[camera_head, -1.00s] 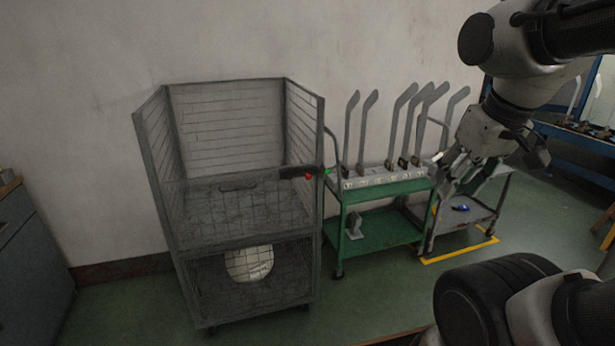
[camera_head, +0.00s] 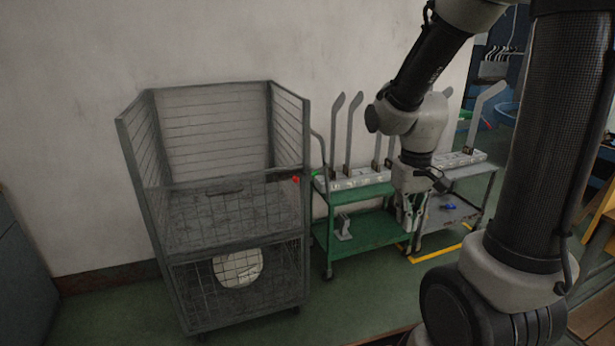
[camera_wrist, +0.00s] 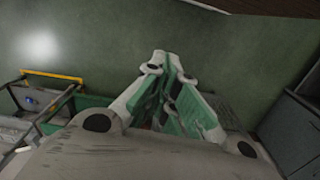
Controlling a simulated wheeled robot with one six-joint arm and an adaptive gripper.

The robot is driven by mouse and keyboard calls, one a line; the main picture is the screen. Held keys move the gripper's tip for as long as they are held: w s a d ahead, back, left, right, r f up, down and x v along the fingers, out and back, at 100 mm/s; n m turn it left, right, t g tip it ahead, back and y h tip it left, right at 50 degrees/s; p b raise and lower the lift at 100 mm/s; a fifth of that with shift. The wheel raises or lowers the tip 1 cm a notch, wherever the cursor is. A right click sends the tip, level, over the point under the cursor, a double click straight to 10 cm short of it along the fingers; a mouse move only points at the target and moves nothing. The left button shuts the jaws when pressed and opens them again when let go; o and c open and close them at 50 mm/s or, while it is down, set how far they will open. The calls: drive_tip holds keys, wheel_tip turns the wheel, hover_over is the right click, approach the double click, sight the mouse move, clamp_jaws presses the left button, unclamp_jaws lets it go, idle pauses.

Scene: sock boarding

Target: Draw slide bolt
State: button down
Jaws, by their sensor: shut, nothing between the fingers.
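A grey wire-mesh cage cart (camera_head: 225,246) stands left of centre in the head view. A small red spot (camera_head: 295,180) shows at the right end of its front panel's top edge. It may be part of the slide bolt, but it is too small to tell. My gripper (camera_head: 410,222) points down in front of the green trolley, right of the cage and clear of it. In the wrist view my gripper (camera_wrist: 165,62) has its green-padded fingers closed together and empty, over bare floor. The cage's bolt does not show there.
A green trolley (camera_head: 352,238) holds several upright sock boards, some hidden behind my arm. A grey trolley (camera_head: 462,208) stands to its right, near yellow floor tape (camera_head: 440,252). A white round object (camera_head: 238,267) is in the cage's lower part. Open green floor lies in front.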

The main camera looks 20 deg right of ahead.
drive_tip(key=w+a+f+m+t+y, duration=0.15)
drive_tip(key=w+f+m+t, duration=0.35)
drive_tip(key=w+f, duration=1.45)
drive_tip(key=w+a+t, duration=0.2)
drive_tip(key=w+t, duration=0.2)
drive_tip(key=w, duration=0.2)
drive_tip(key=w+a+r+m+t+y, duration=0.1)
drive_tip(key=w+r+m+t, duration=0.1)
drive_tip(key=r, duration=0.5)
drive_tip(key=w+a+r+m+t+y, duration=0.1)
drive_tip(key=w+r+m+t+y, duration=0.1)
drive_tip(key=w+r+t, duration=0.3)
wheel_tip(320, 180, up, 2)
drive_tip(key=shift+a+r+t, duration=0.1)
drive_tip(key=shift+a+t, duration=0.1)
drive_tip(key=shift+t, duration=0.1)
drive_tip(key=shift+w, duration=0.2)
